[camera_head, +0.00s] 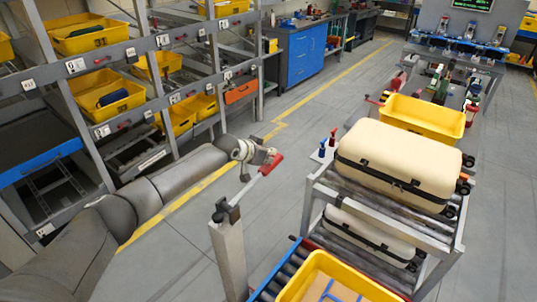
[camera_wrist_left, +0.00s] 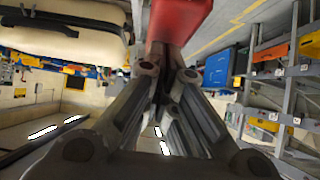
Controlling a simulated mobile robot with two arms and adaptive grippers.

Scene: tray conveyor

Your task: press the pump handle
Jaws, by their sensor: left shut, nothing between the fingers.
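The pump handle (camera_head: 271,164) has a red grip at the upper end of a thin lever. The lever slants up to the right from the top of a grey post (camera_head: 228,245). My left gripper (camera_head: 266,155) is right at the red grip, just behind it in the head view. In the left wrist view the red grip (camera_wrist_left: 180,20) lies just past my shut fingertips (camera_wrist_left: 166,66). The fingers hold nothing. I cannot tell whether they touch the grip. My right gripper is not in view.
A roller rack (camera_head: 313,205) with a cream suitcase (camera_head: 395,160) stands to the right. A yellow tray (camera_head: 320,265) sits on the conveyor in front. A shelf (camera_head: 150,45) with yellow bins stands at the left. Floor between shelf and rack is open.

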